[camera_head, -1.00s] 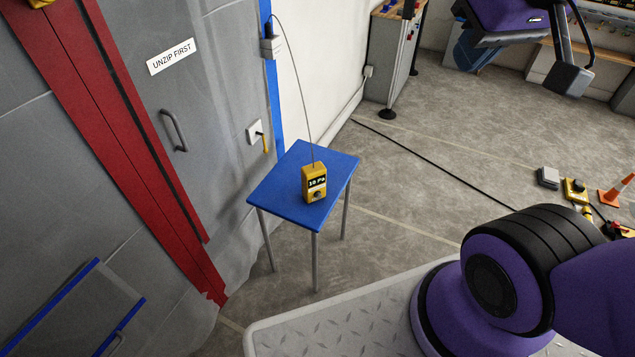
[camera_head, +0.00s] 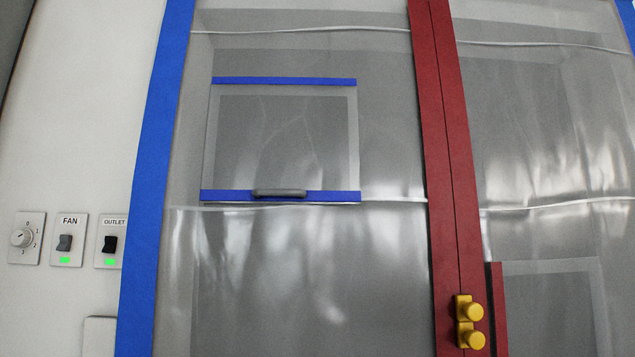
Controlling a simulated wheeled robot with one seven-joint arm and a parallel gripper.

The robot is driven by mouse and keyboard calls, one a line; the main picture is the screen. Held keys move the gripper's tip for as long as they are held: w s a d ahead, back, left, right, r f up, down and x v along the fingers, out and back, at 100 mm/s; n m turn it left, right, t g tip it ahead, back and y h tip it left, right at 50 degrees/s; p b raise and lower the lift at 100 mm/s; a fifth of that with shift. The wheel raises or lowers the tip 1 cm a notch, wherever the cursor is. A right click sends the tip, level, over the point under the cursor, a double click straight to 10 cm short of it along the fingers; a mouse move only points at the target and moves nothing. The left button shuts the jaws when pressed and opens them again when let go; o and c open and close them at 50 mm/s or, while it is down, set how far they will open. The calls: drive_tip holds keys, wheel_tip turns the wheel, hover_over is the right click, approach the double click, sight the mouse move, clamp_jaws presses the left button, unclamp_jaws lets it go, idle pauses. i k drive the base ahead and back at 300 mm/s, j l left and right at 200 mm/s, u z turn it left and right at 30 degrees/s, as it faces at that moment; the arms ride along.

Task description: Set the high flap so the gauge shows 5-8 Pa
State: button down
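The high flap (camera_head: 283,135) is a clear panel in the plastic sheet wall, with blue strips along its top and bottom edges. A grey handle (camera_head: 279,193) sits on its bottom strip. The bottom edge seems to stand slightly off the sheet, but how far it is open I cannot tell. The gauge is not in the present view; a second ago it stood on a blue table and seemed to read 18 Pa. My gripper is not in the present view.
Left of the blue tape edge (camera_head: 155,180) are a dial (camera_head: 23,238), a FAN switch (camera_head: 65,242) and an OUTLET switch (camera_head: 110,243), both switches with green lights. A red zip strip (camera_head: 445,150) with yellow pulls (camera_head: 470,322) runs down the sheet at right.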

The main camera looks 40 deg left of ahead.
sight(208, 194)
drive_tip(key=u, duration=1.8)
